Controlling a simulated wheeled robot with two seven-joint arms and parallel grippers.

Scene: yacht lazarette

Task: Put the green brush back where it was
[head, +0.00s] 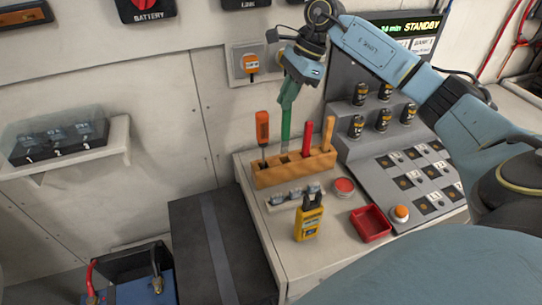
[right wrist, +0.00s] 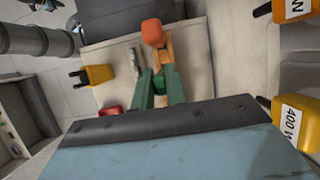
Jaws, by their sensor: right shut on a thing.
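My right gripper (head: 291,86) is shut on the green brush (head: 286,122) and holds it nearly upright, handle up. The brush's pale lower end hangs over the wooden tool block (head: 292,170), in the gap between the orange-handled tool (head: 262,129) and the red-handled tool (head: 307,134). I cannot tell whether its tip has entered a slot. In the right wrist view, green parts (right wrist: 172,84) show beyond the gripper body, close to the orange handle (right wrist: 153,32). My left gripper is not in view.
A wooden-handled tool (head: 328,132) stands at the block's right end. In front are a yellow meter (head: 309,222), a red tray (head: 371,223) and a red round tin (head: 344,187). A sloped panel with black cylinders (head: 383,119) stands right. A wall socket (head: 250,64) is behind.

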